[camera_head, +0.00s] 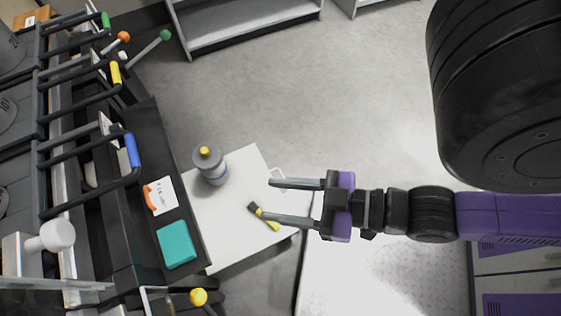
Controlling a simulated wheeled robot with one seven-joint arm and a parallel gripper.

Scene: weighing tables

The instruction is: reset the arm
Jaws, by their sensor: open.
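My gripper (270,199) is open, its two grey fingers spread apart and pointing left. It appears above the right part of a white board or table top (225,243), with nothing between the fingers. My purple and black arm reaches in from the right edge. A grey bottle with a yellow cap (211,168) stands on the white surface, left of the upper finger. A small black and yellow tool (265,217) lies near the lower finger, which partly covers it. The height of my gripper above the surface is unclear.
A dark rack (95,120) with coloured handles fills the left side. A teal box (176,244) and an orange-and-white item (160,196) lie beside the white surface. A grey shelf (245,32) stands at the top. Open grey floor (330,90) lies between.

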